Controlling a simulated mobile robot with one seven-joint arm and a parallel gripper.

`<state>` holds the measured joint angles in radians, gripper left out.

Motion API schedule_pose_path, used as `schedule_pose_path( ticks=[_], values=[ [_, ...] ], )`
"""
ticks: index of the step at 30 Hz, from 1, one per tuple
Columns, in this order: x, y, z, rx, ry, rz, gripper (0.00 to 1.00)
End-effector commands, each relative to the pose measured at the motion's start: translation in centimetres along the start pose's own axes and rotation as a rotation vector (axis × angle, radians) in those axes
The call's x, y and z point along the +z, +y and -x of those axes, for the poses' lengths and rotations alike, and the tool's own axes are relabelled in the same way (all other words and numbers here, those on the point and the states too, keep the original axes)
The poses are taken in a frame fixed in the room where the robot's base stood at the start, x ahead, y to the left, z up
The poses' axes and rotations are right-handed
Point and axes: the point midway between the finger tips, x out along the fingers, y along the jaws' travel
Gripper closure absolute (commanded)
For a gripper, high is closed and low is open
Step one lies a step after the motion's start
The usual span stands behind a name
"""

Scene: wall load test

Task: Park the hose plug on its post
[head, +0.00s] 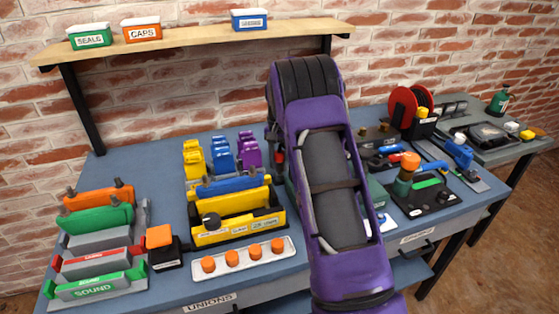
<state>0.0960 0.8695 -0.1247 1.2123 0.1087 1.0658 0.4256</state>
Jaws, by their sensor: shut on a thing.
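My purple arm fills the middle of the head view and hides the bench behind it. My gripper is not visible; it appears to be hidden behind the arm. I cannot make out the hose plug or say which upright is its post. A reel with red discs (402,108) stands at the back right of the arm, with a black block and a yellow piece beside it. A black fixture (432,201) right of the arm carries an upright with an orange top (410,161) and a green handle.
The blue bench (120,172) holds coloured racks (95,222) at left, a yellow tray (238,228) and a strip of orange caps (231,259). A wooden shelf (190,36) with labelled boxes runs above. A grey side table (510,150) holds a green bottle (498,102).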

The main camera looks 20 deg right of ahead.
Motion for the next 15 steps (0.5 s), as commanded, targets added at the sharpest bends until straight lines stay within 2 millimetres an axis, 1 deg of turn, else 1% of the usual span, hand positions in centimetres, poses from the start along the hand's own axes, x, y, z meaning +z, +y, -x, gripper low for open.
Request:
schedule_pose_path(
  ticks=[9, 15],
  values=[
    [0.0, 0.0, -1.0, 0.000, -0.001, 0.000, 1.00],
    [0.0, 0.0, -1.3, 0.000, 0.000, 0.000, 1.00]
  ],
)
